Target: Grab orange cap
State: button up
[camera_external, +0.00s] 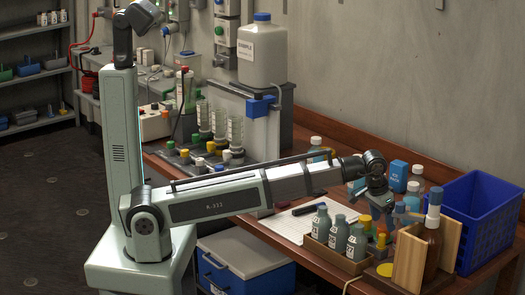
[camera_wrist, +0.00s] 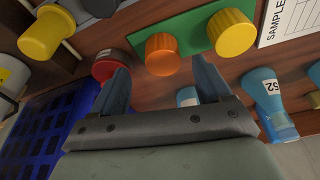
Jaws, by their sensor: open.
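An orange ribbed cap (camera_wrist: 161,54) shows in the wrist view on a green strip (camera_wrist: 192,32), just beyond my fingertips. My gripper (camera_wrist: 160,84) is open, with one blue-grey finger on each side of the view and nothing between them. The orange cap lies ahead of the gap, apart from both fingers. In the external view my gripper (camera_external: 378,192) points down over the cluttered right part of the bench. I cannot clearly pick out this orange cap there among the bottles and my gripper.
In the wrist view a yellow cap (camera_wrist: 231,32) sits right of the orange one, and a red cap (camera_wrist: 108,65) is close by the left finger. In the external view, a bottle box (camera_external: 316,250), a blue basket (camera_external: 488,215) and a wooden holder (camera_external: 409,262) crowd around my gripper.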

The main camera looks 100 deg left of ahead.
aim_at(384, 227)
jog(key=shift+x, duration=2.1)
jog(key=shift+a, duration=0.15)
jog(key=shift+c, duration=0.4)
jog(key=c, duration=1)
jog(key=shift+r, duration=0.15)
